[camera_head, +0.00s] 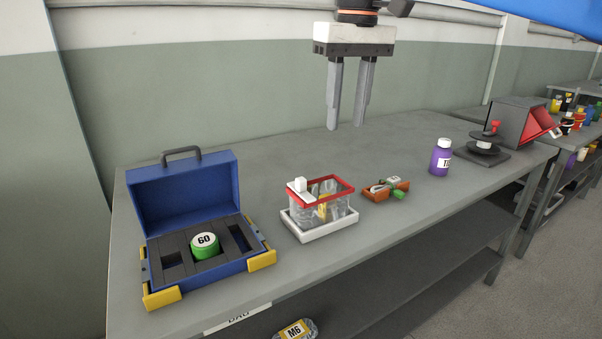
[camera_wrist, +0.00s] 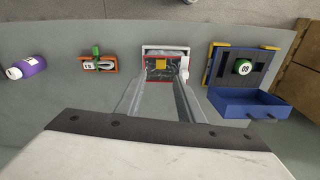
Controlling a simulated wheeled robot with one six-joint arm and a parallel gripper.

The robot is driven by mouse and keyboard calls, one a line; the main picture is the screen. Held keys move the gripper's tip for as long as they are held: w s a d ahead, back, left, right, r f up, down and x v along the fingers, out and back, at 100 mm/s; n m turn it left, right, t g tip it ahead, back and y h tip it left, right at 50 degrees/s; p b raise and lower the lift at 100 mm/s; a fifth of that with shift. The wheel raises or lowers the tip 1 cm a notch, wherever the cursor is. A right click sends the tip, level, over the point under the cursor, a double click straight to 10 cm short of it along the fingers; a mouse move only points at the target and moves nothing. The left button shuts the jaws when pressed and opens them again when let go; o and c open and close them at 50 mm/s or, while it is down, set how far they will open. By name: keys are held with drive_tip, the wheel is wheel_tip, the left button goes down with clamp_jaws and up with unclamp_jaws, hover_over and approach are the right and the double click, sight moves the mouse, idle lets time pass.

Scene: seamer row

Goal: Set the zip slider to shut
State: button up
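A clear bag (camera_head: 336,212) with a red rim (camera_head: 336,182) stands upright in a white tray (camera_head: 322,232) on the bench, with something yellow inside. A white zip slider (camera_head: 300,185) sits at the left end of the rim in the head view. In the wrist view the slider (camera_wrist: 184,62) shows at the right end of the bag, and the bag (camera_wrist: 166,66) lies beyond my fingertips. My gripper (camera_head: 347,127) hangs above the bench, above and behind the bag, pointing down. Its fingers are apart with nothing between them. They partly overlap the near rim in the wrist view.
An orange tray (camera_head: 374,195) of small items, a purple bottle (camera_head: 441,160) and a dark stand (camera_head: 483,151) lie right. The bench behind the bag is clear.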

wheel_tip(320, 180, up, 4)
drive_tip(key=n, duration=0.1)
hover_over(301, 178)
drive_tip(key=shift+g+h, duration=0.3)
drive_tip(key=shift+g, duration=0.1)
wheel_tip(301, 178, down, 17)
drive_tip(key=shift+s+f, duration=0.1)
clamp_jaws()
